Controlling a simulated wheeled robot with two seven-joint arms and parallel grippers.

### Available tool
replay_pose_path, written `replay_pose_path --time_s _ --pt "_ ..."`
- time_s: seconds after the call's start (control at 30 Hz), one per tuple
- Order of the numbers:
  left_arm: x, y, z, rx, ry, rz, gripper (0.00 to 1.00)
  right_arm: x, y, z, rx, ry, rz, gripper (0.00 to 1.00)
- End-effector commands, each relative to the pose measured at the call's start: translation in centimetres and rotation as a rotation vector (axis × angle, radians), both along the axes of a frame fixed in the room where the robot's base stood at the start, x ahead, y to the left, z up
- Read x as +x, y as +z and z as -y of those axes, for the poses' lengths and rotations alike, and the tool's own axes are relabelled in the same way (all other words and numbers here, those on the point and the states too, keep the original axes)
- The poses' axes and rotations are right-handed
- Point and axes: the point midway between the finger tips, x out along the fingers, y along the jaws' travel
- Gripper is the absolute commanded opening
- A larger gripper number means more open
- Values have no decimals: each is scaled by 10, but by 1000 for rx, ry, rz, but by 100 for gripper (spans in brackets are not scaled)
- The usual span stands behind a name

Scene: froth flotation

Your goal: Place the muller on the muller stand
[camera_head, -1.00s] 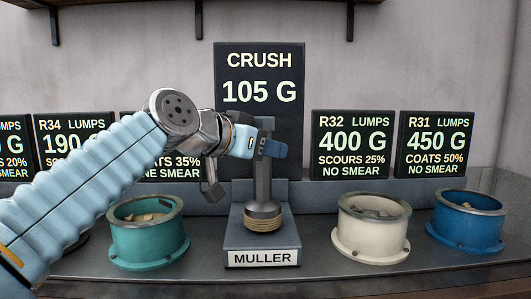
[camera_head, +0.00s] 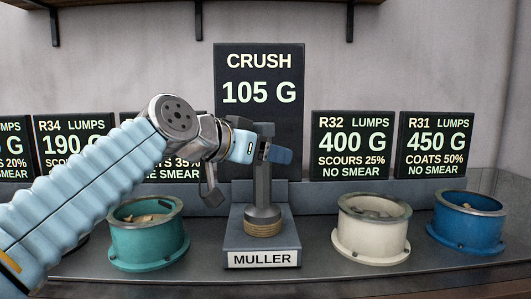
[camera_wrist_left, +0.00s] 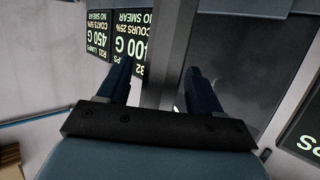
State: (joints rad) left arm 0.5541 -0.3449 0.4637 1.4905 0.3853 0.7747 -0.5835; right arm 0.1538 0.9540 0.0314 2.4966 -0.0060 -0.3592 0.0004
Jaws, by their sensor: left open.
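The muller (camera_head: 263,190) is a grey upright rod with a wider foot and a tan ringed base. It stands upright on the muller stand (camera_head: 233,240), a dark block with a white "MULLER" label. My left gripper (camera_head: 275,154) is at the upper part of the muller's shaft, with its blue fingers pointing right. In the left wrist view, the open fingers (camera_wrist_left: 158,85) lie on either side of the grey shaft (camera_wrist_left: 168,55), with a gap visible on at least one side. My right gripper is in neither view.
A teal pot (camera_head: 147,243) stands left of the stand. A cream pot (camera_head: 372,235) and a blue pot (camera_head: 466,227) stand to its right. Dark sign boards, including the tall "CRUSH 105 G" board (camera_head: 259,120), stand behind.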

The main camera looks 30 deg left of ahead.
Motion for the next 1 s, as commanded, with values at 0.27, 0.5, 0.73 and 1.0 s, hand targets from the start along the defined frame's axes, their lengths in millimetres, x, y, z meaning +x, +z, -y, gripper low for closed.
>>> replay_pose_path --time_s 0.27,0.5,0.73,1.0 --pt "-54 17 -12 1 0 8 65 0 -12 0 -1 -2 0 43" --pt "-97 32 -23 1 0 4 65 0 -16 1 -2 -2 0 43" --pt "-111 36 -27 0 1 1 65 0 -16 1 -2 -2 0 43" --pt "-110 36 -27 0 1 1 65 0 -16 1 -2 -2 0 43"
